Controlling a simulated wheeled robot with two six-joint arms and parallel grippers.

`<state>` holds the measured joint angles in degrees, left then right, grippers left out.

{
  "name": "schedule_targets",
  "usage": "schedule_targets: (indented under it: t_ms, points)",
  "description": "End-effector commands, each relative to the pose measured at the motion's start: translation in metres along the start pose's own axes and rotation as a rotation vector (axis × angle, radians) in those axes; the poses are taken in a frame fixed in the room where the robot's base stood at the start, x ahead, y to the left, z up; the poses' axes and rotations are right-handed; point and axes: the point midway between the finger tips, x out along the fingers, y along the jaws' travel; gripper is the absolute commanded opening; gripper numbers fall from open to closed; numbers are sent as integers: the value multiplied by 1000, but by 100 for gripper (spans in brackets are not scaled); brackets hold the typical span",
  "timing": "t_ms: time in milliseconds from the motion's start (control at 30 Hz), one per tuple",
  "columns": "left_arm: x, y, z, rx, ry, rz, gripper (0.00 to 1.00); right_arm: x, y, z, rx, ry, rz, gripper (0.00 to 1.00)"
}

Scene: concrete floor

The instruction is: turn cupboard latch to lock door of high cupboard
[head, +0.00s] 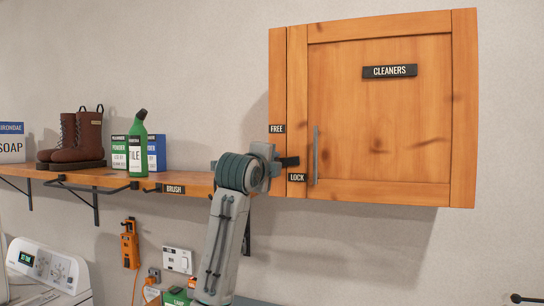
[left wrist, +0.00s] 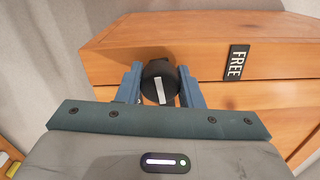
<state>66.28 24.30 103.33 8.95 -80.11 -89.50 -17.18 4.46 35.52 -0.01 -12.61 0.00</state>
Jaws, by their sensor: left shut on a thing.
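The high wooden cupboard (head: 380,120) hangs on the wall with its door closed, a CLEANERS sign on it and a vertical grey handle (head: 316,155). The black latch (left wrist: 158,84) shows in the left wrist view as a round knob with a pale bar. My left gripper (left wrist: 161,88) is shut on it, a blue finger on each side. In the head view my left gripper (head: 274,162) covers most of the latch; a dark piece (head: 290,161) sticks out to the right. The FREE label (head: 277,128) is above the gripper, the LOCK label (head: 297,178) below right. My right gripper is not seen.
A wooden shelf (head: 110,180) runs left of the cupboard, bearing brown boots (head: 75,138), a green bottle (head: 138,148) and boxes. Below it are an orange tool (head: 130,245) and a wall socket (head: 178,260). The wall below the cupboard is bare.

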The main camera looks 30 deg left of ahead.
Motion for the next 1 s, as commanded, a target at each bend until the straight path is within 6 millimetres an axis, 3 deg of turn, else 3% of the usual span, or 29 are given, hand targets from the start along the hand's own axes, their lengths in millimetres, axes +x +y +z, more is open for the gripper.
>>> schedule_targets:
  t_ms: [300,867,900,1000]
  points:
    - [0,0,0,122,0,3,11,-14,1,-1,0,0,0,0]
    - [0,2,0,147,1,4,11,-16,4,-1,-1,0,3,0]
    - [0,2,0,147,1,4,41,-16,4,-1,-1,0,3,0]
    - [0,2,0,146,1,3,55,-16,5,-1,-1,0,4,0]
